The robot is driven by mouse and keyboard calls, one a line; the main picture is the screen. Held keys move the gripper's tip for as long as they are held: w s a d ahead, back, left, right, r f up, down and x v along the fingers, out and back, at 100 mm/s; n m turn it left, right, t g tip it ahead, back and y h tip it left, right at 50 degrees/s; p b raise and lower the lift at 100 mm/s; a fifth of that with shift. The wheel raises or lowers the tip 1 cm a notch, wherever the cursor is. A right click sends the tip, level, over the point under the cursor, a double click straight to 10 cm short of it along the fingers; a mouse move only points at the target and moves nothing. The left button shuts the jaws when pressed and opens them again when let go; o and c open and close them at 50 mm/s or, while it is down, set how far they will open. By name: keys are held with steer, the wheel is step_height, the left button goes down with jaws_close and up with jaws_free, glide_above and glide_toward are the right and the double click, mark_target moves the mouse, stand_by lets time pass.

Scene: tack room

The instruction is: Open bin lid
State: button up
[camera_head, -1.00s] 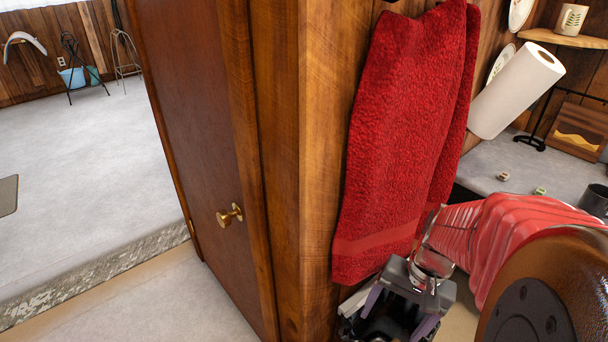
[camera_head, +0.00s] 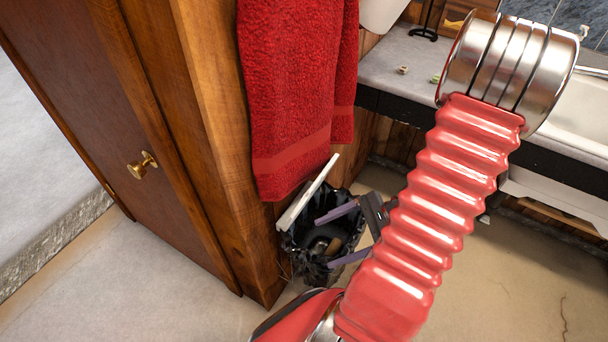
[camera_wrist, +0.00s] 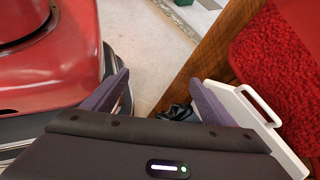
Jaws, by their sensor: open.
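The bin (camera_head: 312,262) stands on the floor against the wooden wall, below the red towel. It has a black liner and its mouth shows open, with dark and brownish contents inside. The white lid (camera_head: 307,193) is raised and tilted at the bin's back edge. In the wrist view the lid (camera_wrist: 281,139), with a loop handle, lies beside my right finger; I cannot tell if they touch. My gripper (camera_head: 324,243) is open, its purple fingers over the bin's mouth with nothing between them. It also shows in the wrist view (camera_wrist: 158,80), with some black liner (camera_wrist: 178,112) visible.
The red towel (camera_head: 295,90) hangs just above the lid. A wooden cabinet door with a brass knob (camera_head: 142,165) is at left. A counter (camera_head: 395,75) with a sink stands at right. The floor (camera_head: 150,275) in front is clear.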

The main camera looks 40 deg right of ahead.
steer(key=w+d+r+m+t+h, duration=0.2)
steer(key=w+d+m+t, duration=0.4)
steer(key=d+m+t, duration=0.4)
steer(key=shift+d+r+t+h, duration=0.3)
steer(key=shift+t+h, duration=0.3)
steer(key=shift+h, duration=0.3)
steer(key=shift+x, duration=6.9)
steer(key=shift+f, duration=0.1)
steer(key=shift+c, duration=0.3)
